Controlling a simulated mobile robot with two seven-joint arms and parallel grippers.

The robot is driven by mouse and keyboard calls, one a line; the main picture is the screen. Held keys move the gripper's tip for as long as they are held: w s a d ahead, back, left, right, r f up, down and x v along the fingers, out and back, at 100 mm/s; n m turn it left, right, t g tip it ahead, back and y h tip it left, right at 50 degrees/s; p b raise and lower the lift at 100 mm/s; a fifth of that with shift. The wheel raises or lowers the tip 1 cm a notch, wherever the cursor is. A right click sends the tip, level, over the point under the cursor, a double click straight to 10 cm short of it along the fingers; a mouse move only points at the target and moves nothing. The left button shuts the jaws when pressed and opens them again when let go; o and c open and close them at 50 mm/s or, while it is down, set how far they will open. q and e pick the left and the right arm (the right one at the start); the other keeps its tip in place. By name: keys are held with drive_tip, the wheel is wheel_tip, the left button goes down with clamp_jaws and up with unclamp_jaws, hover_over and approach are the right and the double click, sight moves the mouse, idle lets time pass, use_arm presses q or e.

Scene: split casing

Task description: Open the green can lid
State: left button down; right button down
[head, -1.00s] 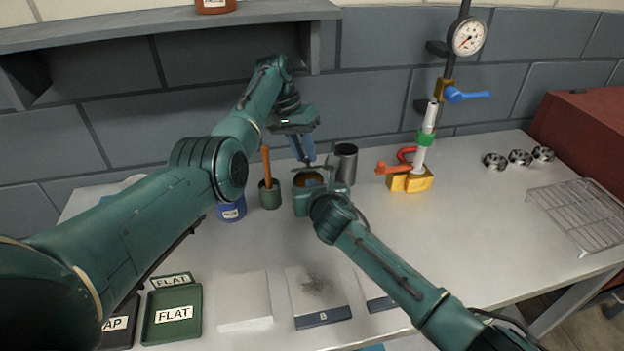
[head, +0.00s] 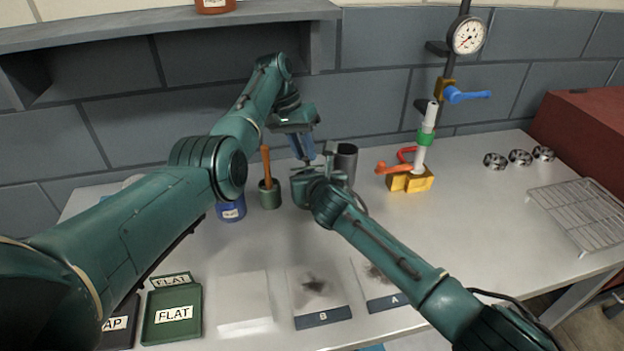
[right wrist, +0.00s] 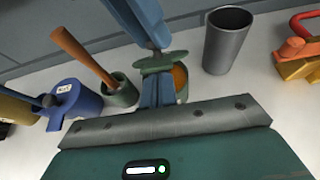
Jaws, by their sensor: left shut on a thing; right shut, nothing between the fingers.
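The green can (right wrist: 182,85) stands on the table with its mouth partly uncovered and orange contents showing in the right wrist view. Its green lid (right wrist: 152,64) is above the can and off to one side of the mouth. My left gripper (head: 307,160) comes down from above and is shut on the lid; it also shows in the right wrist view (right wrist: 156,44). My right gripper (right wrist: 157,80) is shut and empty, its fingertips just below the lid and in front of the can. In the head view my right gripper hides most of the can and lid; contact with the fingers is unclear.
A green pot with a wooden-handled tool (head: 269,190) and a blue can (head: 231,210) stand left of the can. A grey metal cup (head: 346,163) is close on its right. A yellow-based fixture (head: 410,181) stands further right.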

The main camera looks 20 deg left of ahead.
use_arm(q)
drive_tip(key=c, duration=1.3)
unclamp_jaws()
drive_tip(key=shift+s+d+f, duration=0.15)
drive_tip(key=shift+d+f, duration=0.05)
drive_tip(key=shift+d, duration=0.05)
drive_tip(key=shift+o, duration=0.2)
